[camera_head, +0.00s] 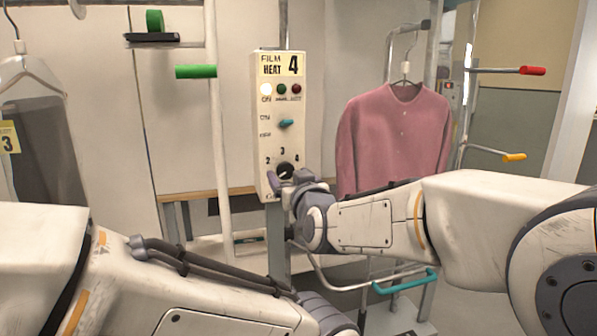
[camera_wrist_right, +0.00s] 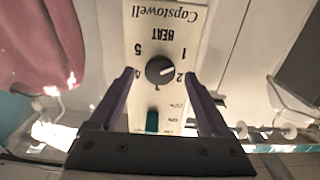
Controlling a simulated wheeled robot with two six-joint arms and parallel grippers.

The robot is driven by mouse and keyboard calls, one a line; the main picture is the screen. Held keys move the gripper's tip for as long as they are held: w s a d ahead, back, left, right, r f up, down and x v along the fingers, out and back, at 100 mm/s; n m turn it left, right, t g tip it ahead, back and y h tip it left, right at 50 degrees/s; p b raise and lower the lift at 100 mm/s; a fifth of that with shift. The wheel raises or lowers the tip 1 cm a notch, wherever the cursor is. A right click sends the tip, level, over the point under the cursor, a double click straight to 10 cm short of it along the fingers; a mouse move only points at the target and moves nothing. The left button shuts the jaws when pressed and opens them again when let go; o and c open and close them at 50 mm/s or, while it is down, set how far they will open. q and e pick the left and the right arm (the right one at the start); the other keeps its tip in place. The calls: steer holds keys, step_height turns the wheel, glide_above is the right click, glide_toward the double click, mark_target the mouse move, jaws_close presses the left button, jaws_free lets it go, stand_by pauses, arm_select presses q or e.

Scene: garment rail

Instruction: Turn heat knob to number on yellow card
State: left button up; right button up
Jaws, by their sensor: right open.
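My right gripper (camera_wrist_right: 159,75) is open, one finger on each side of the knob; contact is unclear. In the head view the right gripper (camera_head: 284,183) partly covers the dial. My left gripper is out of view.
A teal switch (camera_head: 286,123) and indicator lamps (camera_head: 281,89) sit above the knob on the box. A pink cardigan (camera_head: 393,140) hangs close on the right. Rail pegs, green (camera_head: 196,72) and red (camera_head: 532,70), stick out on both sides.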

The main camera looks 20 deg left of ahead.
mark_target(284, 170)
steer(key=shift+x, duration=1.1)
jaws_close()
